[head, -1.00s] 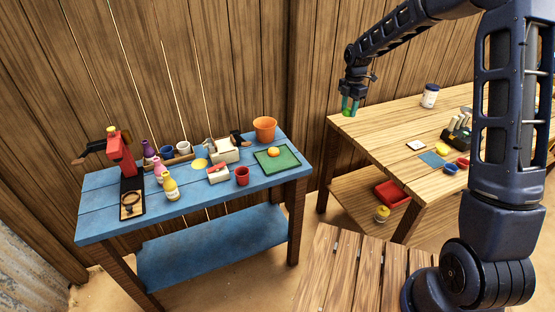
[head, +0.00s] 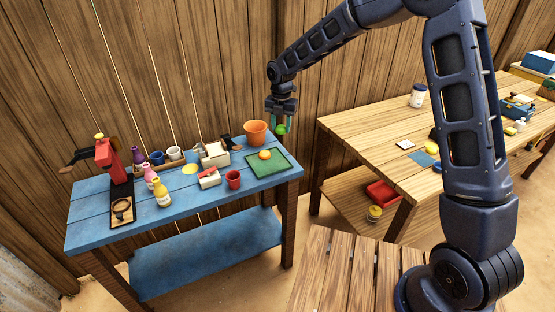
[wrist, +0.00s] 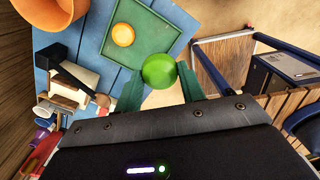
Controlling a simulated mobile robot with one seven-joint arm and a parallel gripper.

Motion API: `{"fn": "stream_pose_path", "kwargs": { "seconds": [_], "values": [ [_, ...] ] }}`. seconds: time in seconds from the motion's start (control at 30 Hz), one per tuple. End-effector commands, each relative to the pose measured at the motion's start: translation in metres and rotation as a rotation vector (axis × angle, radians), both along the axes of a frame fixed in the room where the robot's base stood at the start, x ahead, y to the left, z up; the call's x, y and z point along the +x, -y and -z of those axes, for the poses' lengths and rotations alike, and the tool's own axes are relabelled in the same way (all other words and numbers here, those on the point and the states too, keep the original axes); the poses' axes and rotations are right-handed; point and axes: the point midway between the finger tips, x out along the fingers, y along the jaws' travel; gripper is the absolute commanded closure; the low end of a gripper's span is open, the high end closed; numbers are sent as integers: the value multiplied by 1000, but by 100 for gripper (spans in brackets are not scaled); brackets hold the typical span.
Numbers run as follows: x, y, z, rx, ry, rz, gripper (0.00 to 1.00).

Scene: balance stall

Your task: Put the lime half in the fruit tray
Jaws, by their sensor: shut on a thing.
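My gripper (head: 282,124) is shut on the lime half (head: 281,130), a small green round piece. In the wrist view the lime half (wrist: 159,71) sits between the two green fingertips (wrist: 160,88). It is held in the air above the back right part of the blue table. The fruit tray (head: 281,168) is a flat green tray at the table's right end, with an orange fruit half (head: 265,155) lying in it. In the wrist view the tray (wrist: 152,40) lies below and just beyond the lime half.
An orange pot (head: 256,132) stands on the blue table (head: 205,198) behind the tray, close to my gripper. A red cup (head: 233,179) stands left of the tray. A red press (head: 108,158) and several bottles and cups fill the left part. A wooden table (head: 350,130) is at right.

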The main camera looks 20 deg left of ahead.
Motion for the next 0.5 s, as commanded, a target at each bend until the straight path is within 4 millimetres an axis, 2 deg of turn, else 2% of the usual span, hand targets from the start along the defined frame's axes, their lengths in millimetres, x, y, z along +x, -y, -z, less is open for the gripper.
{"fn": "stream_pose_path", "kwargs": {
  "seconds": [0.03,0.3,0.5],
  "values": [
    [-2,0,13,-3,-3,-2,82],
    [-1,0,72,-3,-3,0,82],
    [-1,0,105,-1,-1,2,82]
  ]
}}
